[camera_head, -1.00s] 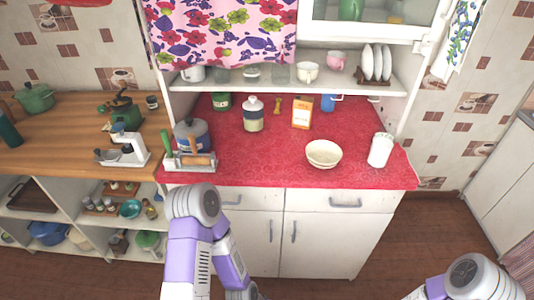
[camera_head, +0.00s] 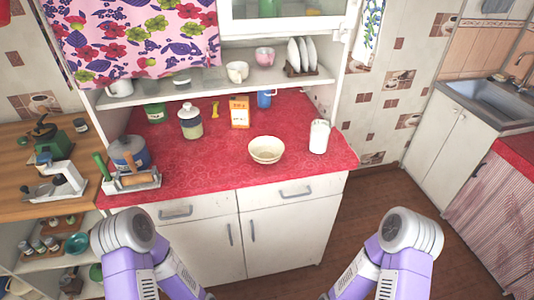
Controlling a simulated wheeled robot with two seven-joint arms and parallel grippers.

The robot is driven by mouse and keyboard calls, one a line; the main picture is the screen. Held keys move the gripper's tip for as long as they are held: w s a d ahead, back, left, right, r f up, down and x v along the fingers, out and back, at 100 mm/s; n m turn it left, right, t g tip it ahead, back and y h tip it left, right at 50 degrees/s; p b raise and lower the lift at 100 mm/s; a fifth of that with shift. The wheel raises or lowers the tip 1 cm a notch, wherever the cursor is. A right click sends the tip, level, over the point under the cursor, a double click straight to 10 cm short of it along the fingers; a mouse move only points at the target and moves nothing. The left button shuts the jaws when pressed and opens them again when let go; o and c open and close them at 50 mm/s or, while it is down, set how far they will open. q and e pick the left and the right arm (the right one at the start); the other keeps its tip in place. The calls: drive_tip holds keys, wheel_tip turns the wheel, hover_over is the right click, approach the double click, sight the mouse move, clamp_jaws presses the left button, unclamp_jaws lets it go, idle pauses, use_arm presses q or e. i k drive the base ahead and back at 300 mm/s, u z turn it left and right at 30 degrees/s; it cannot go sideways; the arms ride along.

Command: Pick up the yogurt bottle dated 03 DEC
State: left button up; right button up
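A white bottle-like container (camera_head: 319,137) stands upright at the right end of the red counter (camera_head: 215,172). It may be the yogurt bottle, but no date can be read on it. A jar with a whitish top and a greenish lower part (camera_head: 190,122) stands farther back on the left; no date is legible there either. Both of my arms show at the bottom of the head view, left and right, in front of the cabinet. Neither gripper can be seen, and nothing on the counter is being touched.
A cream bowl (camera_head: 266,150) sits left of the white container. An orange-and-white carton (camera_head: 239,112), a blue mug (camera_head: 264,98) and a green jar (camera_head: 155,112) stand behind. A pot (camera_head: 129,153) and a rack with a rolling pin (camera_head: 133,181) occupy the left. The front middle is clear.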

sight(322, 125)
drive_tip(key=z, duration=1.75)
drive_tip(key=i, duration=0.9)
drive_tip(key=u, duration=2.45)
